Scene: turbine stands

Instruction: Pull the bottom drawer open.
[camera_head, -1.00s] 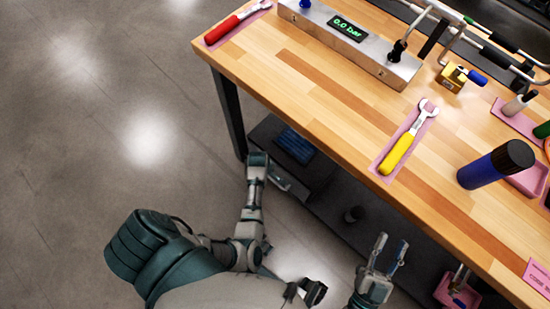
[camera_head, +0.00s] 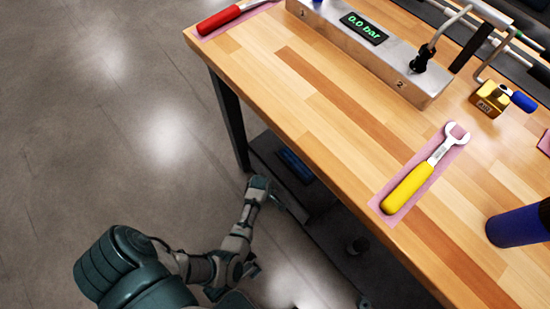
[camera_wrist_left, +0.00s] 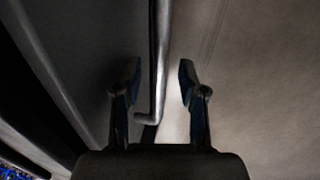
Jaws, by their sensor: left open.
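In the left wrist view a bare metal bar handle (camera_wrist_left: 158,55) runs down the picture, and its bent lower end meets a dark surface. My left gripper (camera_wrist_left: 160,75) is open, with one finger on each side of the bar and visible gaps between. The handle and the drawer's edges cannot be made out there. Only a small tip, perhaps of my right gripper, shows at the bottom edge; its jaws are hidden.
The wooden bench top (camera_head: 330,110) overhangs the unit. A dark bench leg (camera_head: 231,120) stands close behind my left gripper. A yellow-handled wrench (camera_head: 408,187) and a gauge block (camera_head: 385,55) lie on top. The floor (camera_head: 90,150) to the left is clear.

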